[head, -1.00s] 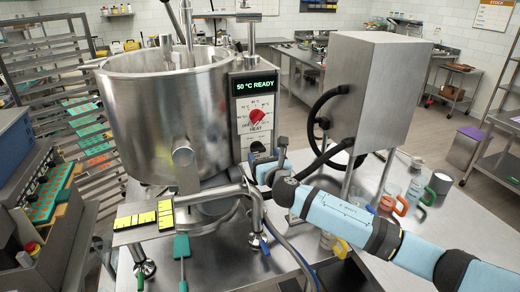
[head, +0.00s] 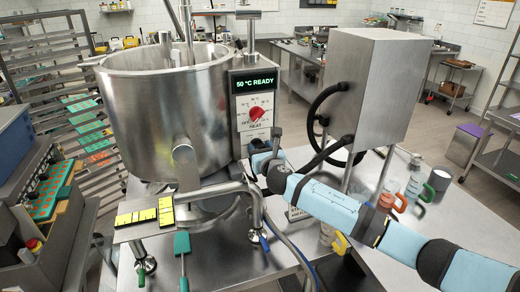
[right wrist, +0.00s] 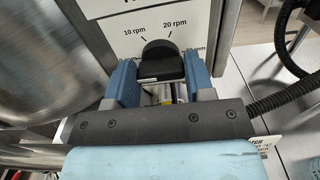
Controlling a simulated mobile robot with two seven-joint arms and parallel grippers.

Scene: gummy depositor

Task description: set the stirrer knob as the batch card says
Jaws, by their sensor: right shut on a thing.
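The stirrer knob (right wrist: 163,56) is black and sits on a white dial face below the kettle's control panel. In the right wrist view its dial reads 10 rpm at upper left and 20 rpm at upper right; a mark further right is mostly hidden. My right gripper (right wrist: 162,78) has its blue fingers on both sides of the knob and is shut on it. In the head view the right gripper (head: 262,150) covers the knob. A white card (head: 296,213) stands behind my right arm, mostly hidden; its print cannot be read. My left gripper is out of view.
The red heat knob (head: 257,113) and the display (head: 257,78), reading 50 °C READY, are just above. The steel kettle (head: 165,115) stands left. A steel box (head: 370,90) with black hoses stands right.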

